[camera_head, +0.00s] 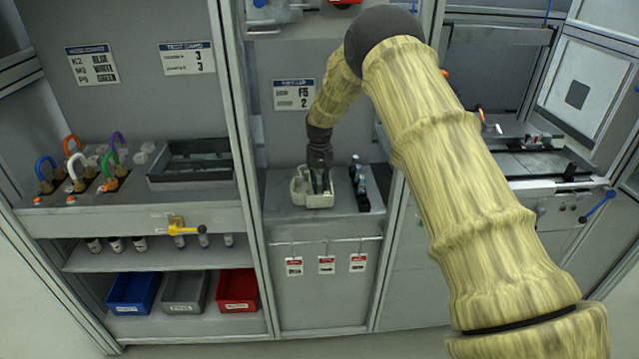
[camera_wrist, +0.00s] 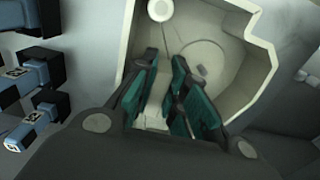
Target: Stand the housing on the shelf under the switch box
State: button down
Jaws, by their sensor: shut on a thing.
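The housing (camera_head: 319,201) is a cream, open-topped box with a rounded interior, at the middle bay's shelf (camera_head: 283,208) in the head view. I cannot tell whether its base touches the shelf. My gripper (camera_head: 320,184) points down into it. In the wrist view my gripper (camera_wrist: 166,62) has its teal-padded fingers inside the outline of the housing (camera_wrist: 225,60), shut on a pale part of it between the pads. A grey unit with a blue button (camera_head: 270,10), perhaps the switch box, is cut off at the top edge above the shelf.
A row of dark, blue-topped blocks (camera_head: 360,188) stands close right of the housing; they show at left in the wrist view (camera_wrist: 30,75). Frame posts flank the bay. Red-and-white tags (camera_head: 326,264) hang below. A dark tray (camera_head: 192,162) lies in the left bay.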

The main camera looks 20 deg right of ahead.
jog(key=shift+f, duration=0.1)
jog(key=shift+f, duration=0.15)
jog(key=c, duration=1.4)
grip_release()
jog(key=shift+c, duration=0.2)
jog(key=shift+r+b, duration=0.75)
jog(key=shift+r, duration=3.15)
